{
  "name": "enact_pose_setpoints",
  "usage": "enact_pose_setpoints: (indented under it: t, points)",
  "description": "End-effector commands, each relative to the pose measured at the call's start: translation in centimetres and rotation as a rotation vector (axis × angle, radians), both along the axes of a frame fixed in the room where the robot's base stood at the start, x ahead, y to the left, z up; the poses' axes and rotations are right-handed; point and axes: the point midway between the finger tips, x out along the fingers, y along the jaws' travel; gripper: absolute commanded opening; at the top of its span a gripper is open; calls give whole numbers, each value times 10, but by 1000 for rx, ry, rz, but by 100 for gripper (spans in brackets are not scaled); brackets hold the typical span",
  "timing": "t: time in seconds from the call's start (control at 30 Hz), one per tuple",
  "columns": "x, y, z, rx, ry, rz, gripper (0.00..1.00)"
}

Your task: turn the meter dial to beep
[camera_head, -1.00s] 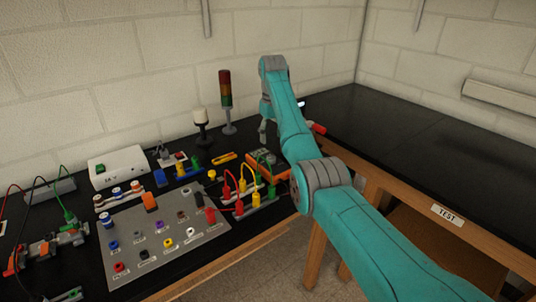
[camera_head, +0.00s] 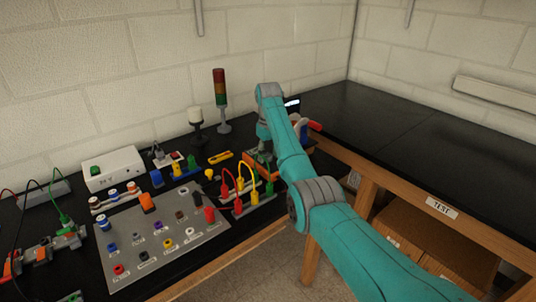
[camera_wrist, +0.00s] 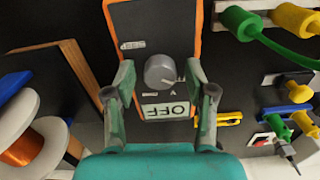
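The meter (camera_wrist: 178,22) is a dark-faced box with an orange rim. It fills the top middle of the wrist view, and its labels read upside down. Its round grey dial (camera_wrist: 160,70) has a light mark toward the lower right. The OFF label (camera_wrist: 166,111) is below the dial, and the BEEP label (camera_wrist: 132,45) is at its upper left. My gripper (camera_wrist: 159,74) is open, with one finger on each side of the dial and gaps between. Contact is not visible. In the head view the meter (camera_head: 256,169) is partly hidden behind my arm.
Yellow and red plugs with leads (camera_head: 240,190) stand just left of the meter. A grey socket panel (camera_head: 165,240) and a signal tower (camera_head: 221,100) are farther left. In the wrist view, wire spools (camera_wrist: 22,145) lie at the left. The bench at right (camera_head: 420,140) is clear.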

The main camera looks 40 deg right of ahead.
Motion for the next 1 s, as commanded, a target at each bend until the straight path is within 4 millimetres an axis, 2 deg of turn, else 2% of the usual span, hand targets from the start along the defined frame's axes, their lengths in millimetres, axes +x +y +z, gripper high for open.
enact_pose_setpoints:
  t: [0.03, 0.17, 0.2, 0.57, 0.77, 1.0]
  points:
    - [0, 0, 0, 0, 0, 0, 37]
    - [0, 0, 0, 0, 0, 0, 5]
    - [0, 0, 0, 0, 0, 0, 0]
    - [0, 0, 0, 0, 0, -49, 0]
    - [0, 1, 0, 0, 0, -168, 0]
    - [0, 2, 0, 0, 0, -383, 0]
